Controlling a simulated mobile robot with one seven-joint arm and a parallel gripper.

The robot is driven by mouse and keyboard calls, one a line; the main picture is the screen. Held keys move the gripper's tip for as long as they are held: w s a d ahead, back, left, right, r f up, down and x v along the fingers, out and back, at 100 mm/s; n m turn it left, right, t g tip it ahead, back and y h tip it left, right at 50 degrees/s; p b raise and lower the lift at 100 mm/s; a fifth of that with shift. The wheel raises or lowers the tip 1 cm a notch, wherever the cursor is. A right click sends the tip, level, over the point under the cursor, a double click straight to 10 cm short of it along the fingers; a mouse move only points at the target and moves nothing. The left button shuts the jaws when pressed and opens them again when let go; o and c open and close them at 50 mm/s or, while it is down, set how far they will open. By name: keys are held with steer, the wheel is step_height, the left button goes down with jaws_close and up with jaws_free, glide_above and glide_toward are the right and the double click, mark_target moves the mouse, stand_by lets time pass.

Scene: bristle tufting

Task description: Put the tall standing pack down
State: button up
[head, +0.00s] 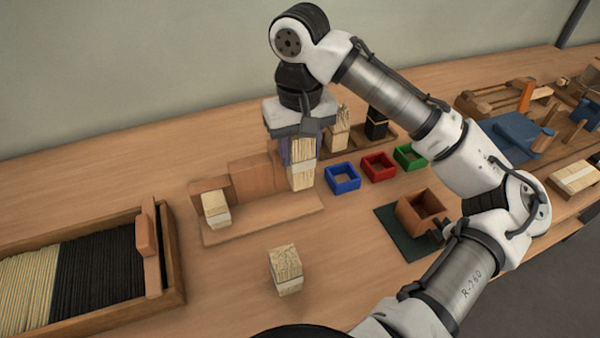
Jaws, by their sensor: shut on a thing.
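A tall pale bristle pack (302,172) with a white paper band stands upright under my gripper (302,140). My gripper points down and is shut on the pack's upper part. The pack's lower end is close to the right part of a wooden board (265,220); I cannot tell whether it touches. A shorter pale pack (216,209) leans on the left of this board. Another pale banded pack (285,270) stands on the bare table in front.
A wooden block wall (250,178) is left of the held pack. Blue (342,179), red (378,167) and green (409,157) boxes lie to its right. A rack behind holds a pale pack (340,132) and a black pack (376,124). A bristle tray (180,290) is at left.

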mark_target(300, 173)
steer(key=shift+f, duration=3.05)
steer(key=o, duration=1)
steer(key=shift+f, duration=0.15)
step_height(300, 173, up, 12)
steer(key=shift+r, duration=0.2)
